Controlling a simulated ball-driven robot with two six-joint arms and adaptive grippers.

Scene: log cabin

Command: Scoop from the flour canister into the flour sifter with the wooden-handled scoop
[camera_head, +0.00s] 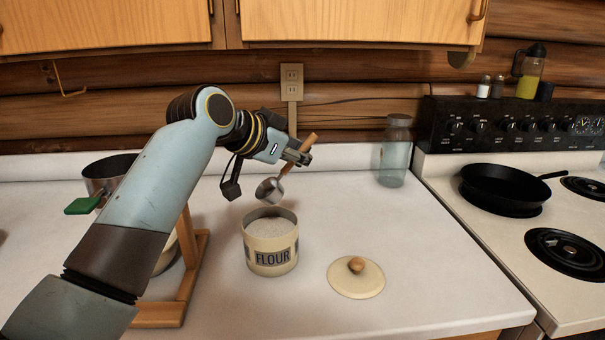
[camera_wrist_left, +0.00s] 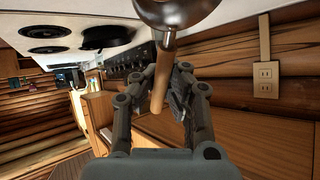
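The scoop has a metal bowl (camera_head: 270,190) and a wooden handle (camera_head: 309,142). My left gripper (camera_head: 301,157) is shut on the handle and holds the scoop above the flour canister, its bowl just over the rim. In the left wrist view the handle (camera_wrist_left: 163,75) is between the fingers. Whether the scoop holds flour cannot be seen. The cream flour canister (camera_head: 271,256) stands open on the counter with white flour inside. The metal flour sifter (camera_head: 100,181), with a green handle, is at the left, partly hidden by my left arm. My right gripper is not in view.
The canister lid (camera_head: 356,277) lies on the counter right of the canister. A wooden stand (camera_head: 192,262) is below the sifter, partly behind my arm. A glass jar (camera_head: 394,158) stands at the back. A stove with a black pan (camera_head: 502,190) is at the right.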

